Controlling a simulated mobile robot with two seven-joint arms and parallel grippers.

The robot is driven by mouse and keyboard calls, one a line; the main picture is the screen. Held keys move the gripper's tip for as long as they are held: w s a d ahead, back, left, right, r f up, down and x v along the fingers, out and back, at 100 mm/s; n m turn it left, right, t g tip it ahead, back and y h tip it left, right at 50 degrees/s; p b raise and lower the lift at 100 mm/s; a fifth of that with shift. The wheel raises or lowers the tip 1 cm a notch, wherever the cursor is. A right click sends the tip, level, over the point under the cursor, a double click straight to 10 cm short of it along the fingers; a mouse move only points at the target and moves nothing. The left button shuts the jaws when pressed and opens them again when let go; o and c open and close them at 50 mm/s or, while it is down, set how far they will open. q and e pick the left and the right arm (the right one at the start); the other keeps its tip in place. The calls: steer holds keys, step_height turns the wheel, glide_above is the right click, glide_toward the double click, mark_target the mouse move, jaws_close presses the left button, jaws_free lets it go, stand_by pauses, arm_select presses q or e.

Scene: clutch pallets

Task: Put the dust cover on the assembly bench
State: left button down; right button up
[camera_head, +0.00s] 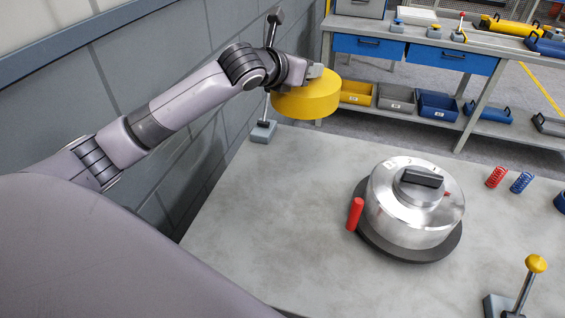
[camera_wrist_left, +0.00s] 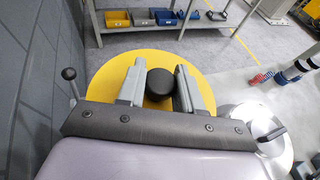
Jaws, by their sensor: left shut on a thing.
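A round yellow cover (camera_head: 307,98), which looks like the dust cover, hangs from my left gripper (camera_head: 316,70) at the back left of the bench. In the left wrist view the yellow disc (camera_wrist_left: 110,78) has a black knob (camera_wrist_left: 160,84) at its middle. My left gripper (camera_wrist_left: 162,88) has one finger on each side of this knob and is shut on it. The cover is held roughly level, above the far edge of the grey assembly bench (camera_head: 270,215). My right gripper is not in view.
A silver drum (camera_head: 400,215) with a black handle stands on a dark round base, beside a red cylinder (camera_head: 355,214). Red (camera_head: 496,176) and blue (camera_head: 521,182) springs and a yellow-knobbed lever (camera_head: 535,264) are at right. The bench's left-middle is clear. A wall is at left.

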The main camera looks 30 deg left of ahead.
arm_select(q)
steer(key=shift+s+a+f, duration=0.25)
steer(key=shift+a, duration=0.35)
steer(key=shift+a+f, duration=0.1)
steer(key=shift+f, duration=0.15)
step_height(320, 180, down, 20)
steer(key=shift+r+b, duration=0.2)
steer(key=shift+b, duration=0.25)
steer(key=shift+f, duration=0.2)
steer(key=c, duration=0.7)
jaws_free()
steer(key=shift+c, duration=0.2)
